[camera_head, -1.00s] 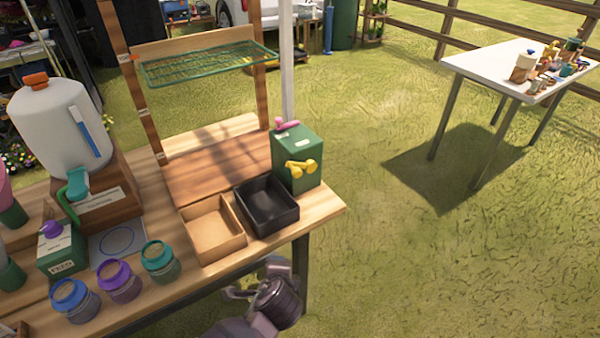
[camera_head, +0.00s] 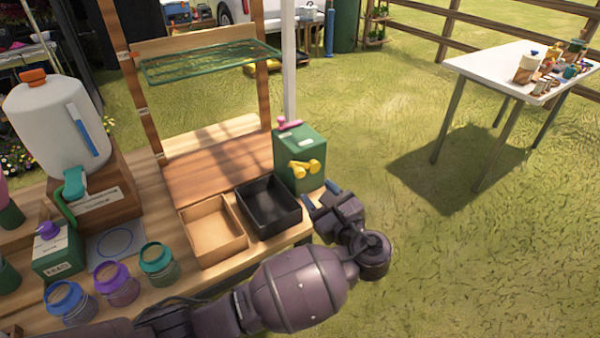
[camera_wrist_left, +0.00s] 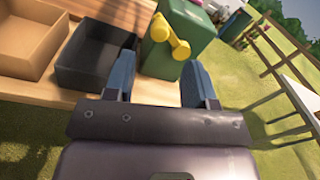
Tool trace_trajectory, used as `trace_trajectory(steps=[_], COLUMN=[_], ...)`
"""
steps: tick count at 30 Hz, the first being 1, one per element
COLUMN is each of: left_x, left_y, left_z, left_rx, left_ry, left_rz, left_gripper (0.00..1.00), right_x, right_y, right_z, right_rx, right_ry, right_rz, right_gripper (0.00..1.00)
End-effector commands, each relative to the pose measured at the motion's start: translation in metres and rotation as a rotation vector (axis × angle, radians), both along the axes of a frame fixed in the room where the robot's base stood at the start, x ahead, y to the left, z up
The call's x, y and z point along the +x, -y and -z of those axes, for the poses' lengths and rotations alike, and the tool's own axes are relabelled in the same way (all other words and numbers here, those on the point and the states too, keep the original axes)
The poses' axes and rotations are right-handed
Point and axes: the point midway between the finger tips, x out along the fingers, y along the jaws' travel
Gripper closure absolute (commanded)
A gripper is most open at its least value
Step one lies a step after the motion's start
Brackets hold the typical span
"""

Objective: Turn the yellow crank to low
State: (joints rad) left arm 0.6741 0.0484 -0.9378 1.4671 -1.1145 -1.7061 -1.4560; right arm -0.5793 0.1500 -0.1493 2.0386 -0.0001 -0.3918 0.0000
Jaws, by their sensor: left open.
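The yellow crank (camera_head: 305,168) is on the front face of a green box (camera_head: 301,150) at the right end of the wooden bench. A pink handle (camera_head: 289,124) is on top of the box. In the left wrist view the crank (camera_wrist_left: 169,36) shows ahead of the fingers on the green box (camera_wrist_left: 187,38). My left gripper (camera_head: 321,193) is open and empty, just in front of and below the crank, apart from it. In the wrist view its two blue fingers (camera_wrist_left: 158,82) are spread wide. Any low marking is too small to read. My right gripper is not in view.
A black tray (camera_head: 268,222) and a cardboard-brown tray (camera_head: 213,247) sit left of the green box. Several lidded jars (camera_head: 116,284) and a white jug (camera_head: 56,125) stand further left. Grass is open right of the bench, with a white table (camera_head: 490,66) beyond.

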Motion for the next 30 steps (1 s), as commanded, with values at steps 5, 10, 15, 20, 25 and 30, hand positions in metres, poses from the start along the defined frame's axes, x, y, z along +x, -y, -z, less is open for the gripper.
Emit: trace_trajectory(steps=[5,10,15,20,25,30], left_x=[0.027,0.050,0.065,0.071,0.072,0.072], left_y=[-0.018,-0.033,-0.042,-0.046,-0.047,-0.046], left_z=[0.003,0.002,0.002,0.001,0.001,0.001], left_rx=[0.000,-0.001,-0.001,-0.002,-0.003,-0.003], left_ry=[-0.002,-0.001,-0.002,-0.001,-0.001,-0.001], left_rz=[-0.002,-0.002,0.000,0.000,0.000,0.000], left_gripper=[0.50,0.50,0.50,0.50,0.50,0.59], right_x=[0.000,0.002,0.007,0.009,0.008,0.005], right_y=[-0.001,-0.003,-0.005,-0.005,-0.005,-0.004], right_z=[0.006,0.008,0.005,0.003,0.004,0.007], right_rx=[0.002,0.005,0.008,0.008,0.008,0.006], right_ry=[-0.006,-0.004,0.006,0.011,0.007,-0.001], right_rz=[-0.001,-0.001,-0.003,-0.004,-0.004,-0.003], right_gripper=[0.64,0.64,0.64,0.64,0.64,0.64])
